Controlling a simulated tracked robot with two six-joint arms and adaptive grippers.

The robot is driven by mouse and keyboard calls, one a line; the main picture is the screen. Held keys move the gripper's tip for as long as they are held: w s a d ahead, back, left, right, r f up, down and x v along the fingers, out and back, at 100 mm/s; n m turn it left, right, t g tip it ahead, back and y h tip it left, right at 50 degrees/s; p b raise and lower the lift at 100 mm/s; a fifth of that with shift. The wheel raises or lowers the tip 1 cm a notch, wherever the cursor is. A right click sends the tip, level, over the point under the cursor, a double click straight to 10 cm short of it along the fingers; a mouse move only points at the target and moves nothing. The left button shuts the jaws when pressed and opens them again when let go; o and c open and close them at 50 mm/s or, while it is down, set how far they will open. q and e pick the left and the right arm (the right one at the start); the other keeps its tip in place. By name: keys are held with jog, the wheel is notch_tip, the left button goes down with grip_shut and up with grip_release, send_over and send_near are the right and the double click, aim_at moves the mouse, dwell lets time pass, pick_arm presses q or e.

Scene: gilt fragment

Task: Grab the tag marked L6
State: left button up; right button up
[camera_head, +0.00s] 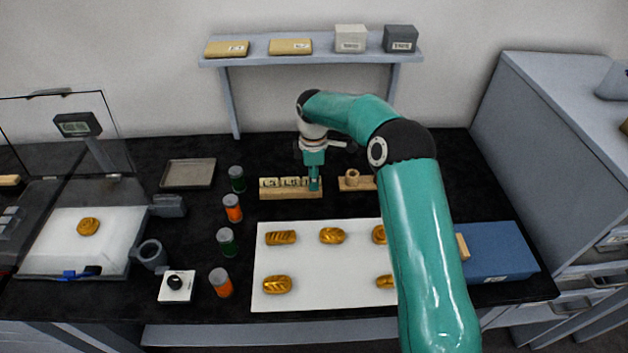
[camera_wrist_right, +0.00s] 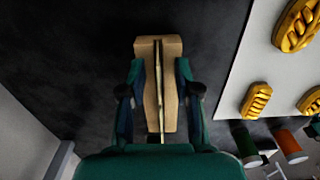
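A wooden rack (camera_head: 291,194) stands on the black bench and holds a row of pale tags (camera_head: 287,182) with dark marks. The marks are too small to read surely, so I cannot tell which tag is L6. My right gripper (camera_head: 314,184) is down at the rack's right end and hides part of it. In the right wrist view, my right gripper (camera_wrist_right: 160,95) has its fingers apart, one on each side of the rack (camera_wrist_right: 148,65). The thin tags (camera_wrist_right: 159,75) show edge-on in its slot between them. I cannot see contact. My left gripper is not in view.
A white mat (camera_head: 315,275) with several gilt pieces lies in front of the rack. A wooden stand (camera_head: 356,184) is to its right. Green and orange jars (camera_head: 232,207) and a grey tray (camera_head: 188,173) are to its left. A shelf (camera_head: 310,45) stands behind.

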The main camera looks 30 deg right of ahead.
jog(key=shift+f, duration=0.1)
jog(key=shift+c, duration=0.3)
grip_shut()
